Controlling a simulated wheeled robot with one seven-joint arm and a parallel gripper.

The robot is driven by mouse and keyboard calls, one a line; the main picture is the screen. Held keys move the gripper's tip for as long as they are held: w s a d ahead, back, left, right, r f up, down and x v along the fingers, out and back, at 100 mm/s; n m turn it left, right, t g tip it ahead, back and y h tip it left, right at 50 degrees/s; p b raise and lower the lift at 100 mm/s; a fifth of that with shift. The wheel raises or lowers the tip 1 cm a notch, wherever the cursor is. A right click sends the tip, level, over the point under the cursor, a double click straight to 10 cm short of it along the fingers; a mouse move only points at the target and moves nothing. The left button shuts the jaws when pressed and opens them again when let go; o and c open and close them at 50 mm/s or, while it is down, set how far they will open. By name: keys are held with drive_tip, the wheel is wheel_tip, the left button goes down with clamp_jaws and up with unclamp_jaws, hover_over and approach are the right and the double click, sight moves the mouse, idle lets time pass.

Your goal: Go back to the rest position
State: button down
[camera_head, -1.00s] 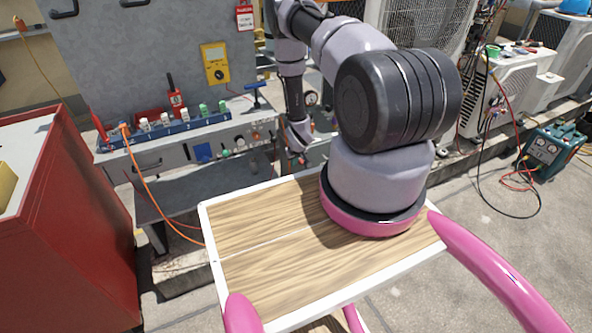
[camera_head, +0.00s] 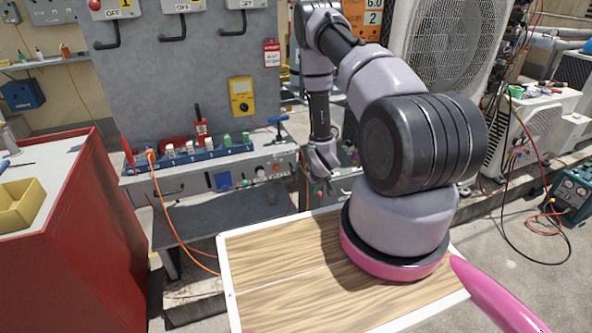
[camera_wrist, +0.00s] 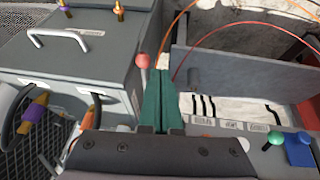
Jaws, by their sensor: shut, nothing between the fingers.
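My gripper (camera_head: 322,168) hangs below my folded arm in the head view, in front of the grey bench and apart from it. In the wrist view my gripper's green fingers (camera_wrist: 159,100) are pressed together with nothing between them. A red round knob (camera_wrist: 142,61) shows just beside the fingertips there; I cannot tell how far below it lies.
A red cabinet (camera_head: 95,235) stands at left, with an orange cable (camera_head: 165,225) nearby. Condenser units (camera_head: 530,125) stand at right. Open concrete lies at lower right.

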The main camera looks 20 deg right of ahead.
drive_tip(key=w+a+r+m, duration=0.1)
drive_tip(key=w+r, duration=0.2)
drive_tip(key=r, duration=0.7)
drive_tip(key=w+r+m, duration=0.1)
drive_tip(key=w+r, duration=0.2)
drive_tip(key=r, duration=0.8)
wheel_tip(320, 180, up, 17)
drive_tip(key=s+a+t, duration=0.1)
drive_tip(key=s+a, duration=0.1)
drive_tip(key=a, duration=0.1)
drive_tip(key=s+a+r+m, duration=0.2)
drive_tip(key=s+r, duration=0.4)
drive_tip(key=r, duration=0.5)
drive_tip(key=s+a+r+y, duration=0.1)
drive_tip(key=s+a+r, duration=0.1)
drive_tip(key=s+r, duration=0.2)
drive_tip(key=s+a+r+y, duration=0.1)
drive_tip(key=s+r, duration=0.4)
drive_tip(key=s, duration=0.6)
drive_tip(key=s+a+r+t+y, duration=0.1)
drive_tip(key=s+a+r, duration=0.2)
drive_tip(key=s+r, duration=0.2)
drive_tip(key=s, duration=0.3)
drive_tip(key=shift+s+a, duration=0.15)
drive_tip(key=shift+r, duration=0.1)
